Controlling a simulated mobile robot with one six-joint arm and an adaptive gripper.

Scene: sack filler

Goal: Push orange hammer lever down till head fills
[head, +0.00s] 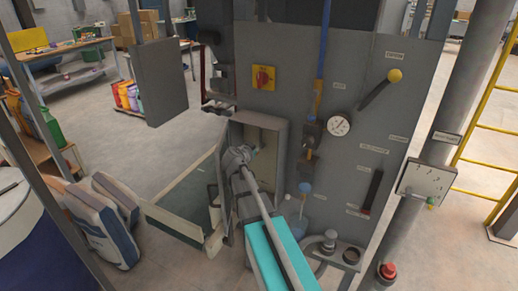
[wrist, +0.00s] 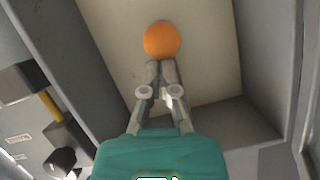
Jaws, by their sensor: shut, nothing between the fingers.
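In the wrist view, a round orange knob (wrist: 162,40) shows against the pale back wall of an open grey box. It appears to be the end of the hammer lever; the rest of the lever is not visible. My gripper (wrist: 161,66) is shut and empty, its fingertips pointing at the lower edge of the knob. They look very close to it, but I cannot tell whether they touch. In the head view, my arm reaches into the open box (head: 273,123) on the machine front, and my wrist hides the knob.
The box walls stand close on both sides of my gripper. The machine panel carries a yellow-knobbed lever (head: 394,75), a dial gauge (head: 340,124) and a red rotary switch (head: 263,78). Filled sacks (head: 103,222) lean at the left, and open floor lies behind them.

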